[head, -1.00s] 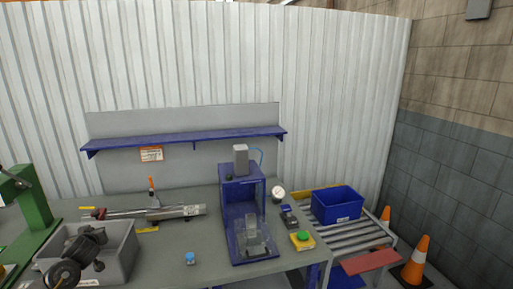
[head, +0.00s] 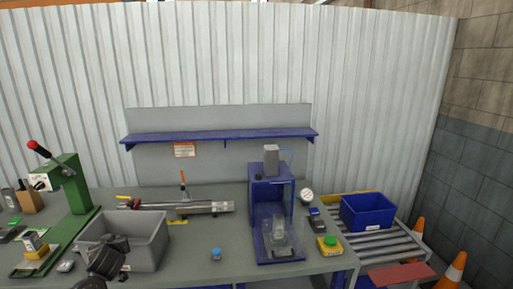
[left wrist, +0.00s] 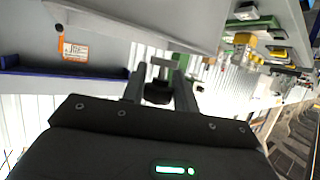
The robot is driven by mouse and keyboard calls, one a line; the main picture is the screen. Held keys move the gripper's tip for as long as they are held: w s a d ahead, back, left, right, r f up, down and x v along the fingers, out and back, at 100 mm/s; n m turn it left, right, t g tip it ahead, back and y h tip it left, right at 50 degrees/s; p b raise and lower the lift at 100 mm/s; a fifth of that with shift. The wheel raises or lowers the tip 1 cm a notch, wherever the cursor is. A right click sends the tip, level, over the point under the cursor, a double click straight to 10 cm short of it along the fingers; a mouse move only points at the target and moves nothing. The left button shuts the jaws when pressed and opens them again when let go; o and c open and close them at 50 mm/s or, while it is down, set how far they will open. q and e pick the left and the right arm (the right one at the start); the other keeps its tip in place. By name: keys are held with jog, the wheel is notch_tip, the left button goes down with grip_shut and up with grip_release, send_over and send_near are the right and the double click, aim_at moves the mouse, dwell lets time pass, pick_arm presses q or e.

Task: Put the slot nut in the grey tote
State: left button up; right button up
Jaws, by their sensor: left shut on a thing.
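The grey tote (head: 152,250) stands on the left part of the bench, open at the top. My left gripper (head: 117,243) is dark and overlaps the tote's front left part in the head view; its height over the tote is hard to judge. In the left wrist view my left gripper (left wrist: 159,88) is shut on a small dark piece, which I take for the slot nut (left wrist: 158,94). The fingers hide its sides. In the head view the nut cannot be made out. My right gripper is not in view.
A green press (head: 75,185) stands left of the tote. A metal cylinder (head: 205,208) lies behind it. A blue-capped jar (head: 216,255), a blue fixture (head: 272,215) and a blue bin (head: 367,211) are to the right.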

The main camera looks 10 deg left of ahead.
pick_arm(q)
jog(key=w+d+r+m+t+h, duration=0.2)
jog(key=d+r, duration=0.2)
jog(key=d, duration=0.6)
jog(key=w+d+r+m+t+h, duration=0.1)
jog(key=w+d+r+m+h, duration=0.15)
jog(key=d, duration=0.85)
jog(key=s+d+r+m+t+h, duration=0.1)
jog(key=s+d+r+m+h, duration=0.2)
jog(key=d+r, duration=0.5)
jog(key=s+d+r+m+h, duration=0.2)
jog(key=s+d+r, duration=0.25)
jog(key=d, duration=0.65)
notch_tip(320, 180, down, 10)
jog(key=b, duration=1)
jog(key=shift+w+a, duration=0.2)
jog(key=shift+a, duration=0.1)
jog(key=shift+n, duration=0.25)
